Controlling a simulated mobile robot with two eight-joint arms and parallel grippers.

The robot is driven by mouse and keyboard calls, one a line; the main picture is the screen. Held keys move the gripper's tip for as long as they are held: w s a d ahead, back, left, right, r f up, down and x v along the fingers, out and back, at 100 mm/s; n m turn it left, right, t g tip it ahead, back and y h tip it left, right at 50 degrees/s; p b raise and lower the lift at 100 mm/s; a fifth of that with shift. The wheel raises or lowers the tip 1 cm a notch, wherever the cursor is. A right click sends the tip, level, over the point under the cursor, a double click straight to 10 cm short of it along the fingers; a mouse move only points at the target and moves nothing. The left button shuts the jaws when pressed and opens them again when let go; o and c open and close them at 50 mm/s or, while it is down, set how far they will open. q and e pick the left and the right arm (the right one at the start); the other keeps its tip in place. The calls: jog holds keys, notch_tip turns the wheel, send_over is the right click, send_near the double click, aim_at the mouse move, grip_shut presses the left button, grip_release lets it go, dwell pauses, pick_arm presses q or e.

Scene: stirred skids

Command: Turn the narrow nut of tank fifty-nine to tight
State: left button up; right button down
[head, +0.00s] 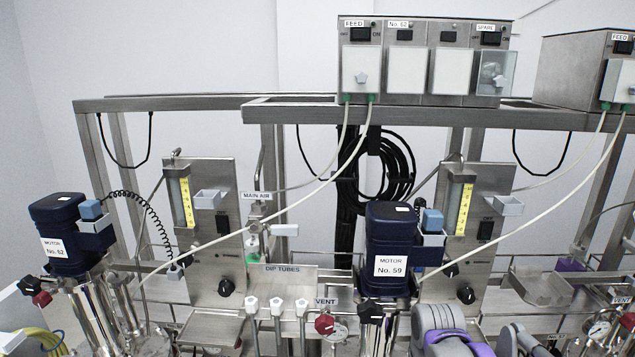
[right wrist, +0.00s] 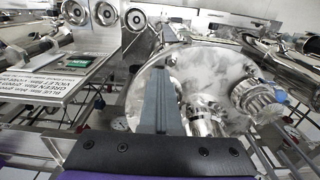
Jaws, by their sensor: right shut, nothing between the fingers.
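Motor No. 59 (head: 388,250), dark blue with a white label, stands upright in the middle of the head view. The steel tank under it is mostly hidden at the bottom edge. In the right wrist view a shiny round steel lid (right wrist: 190,75) carries several fittings. One is a ribbed round nut (right wrist: 258,100) at its right; another is a short steel fitting (right wrist: 203,120) near the middle. I cannot tell which is the narrow nut. My right gripper (right wrist: 161,75) is shut and empty, its blue-grey fingers together in front of the lid. My left gripper is not in view.
Motor No. 62 (head: 65,240) stands at the left. A switch box (head: 420,60) sits on the frame above. A printed sign plate (right wrist: 65,75) lies left of the lid.

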jog(key=shift+a, duration=1)
jog(key=shift+w+a, duration=0.1)
jog(key=shift+a, duration=0.15)
jog(key=shift+a, duration=0.1)
jog(key=shift+s+a, duration=0.15)
jog(key=shift+s, duration=0.15)
jog(key=shift+r+p, duration=0.3)
jog(key=shift+r, duration=0.25)
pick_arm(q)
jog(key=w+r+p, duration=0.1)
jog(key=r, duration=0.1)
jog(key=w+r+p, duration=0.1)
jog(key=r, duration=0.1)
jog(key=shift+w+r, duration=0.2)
pick_arm(e)
notch_tip(320, 180, up, 5)
